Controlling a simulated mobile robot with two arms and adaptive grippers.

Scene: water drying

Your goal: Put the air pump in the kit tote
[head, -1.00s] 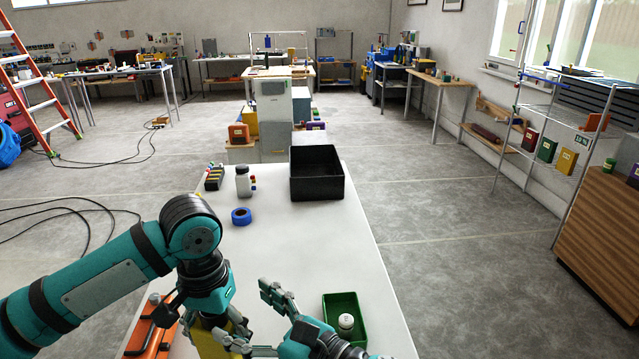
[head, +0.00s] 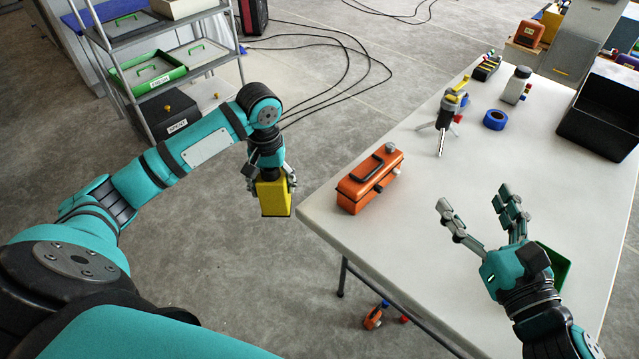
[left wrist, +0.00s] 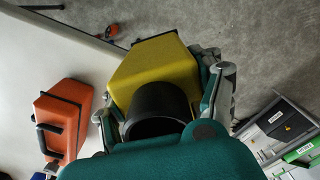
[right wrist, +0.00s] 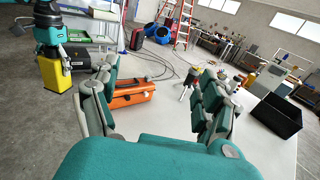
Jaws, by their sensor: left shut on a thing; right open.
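A yellow box-shaped thing (head: 274,200), which I take for the air pump, is in my left gripper (head: 271,186). That gripper is shut on it and holds it over the floor, just left of the table's edge. The left wrist view shows its yellow body (left wrist: 155,66) and a black round part (left wrist: 158,103) between the fingers. A black open tote (head: 607,112), probably the kit tote, stands at the table's far right, cut off by the picture edge; it shows whole in the right wrist view (right wrist: 276,116). My right gripper (head: 474,200) is open and empty above the table.
An orange case (head: 369,180) lies by the table's left edge. A green bin (head: 556,266) is partly behind my right gripper. A shelf rack (head: 165,70) with trays stands left, beyond open floor.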

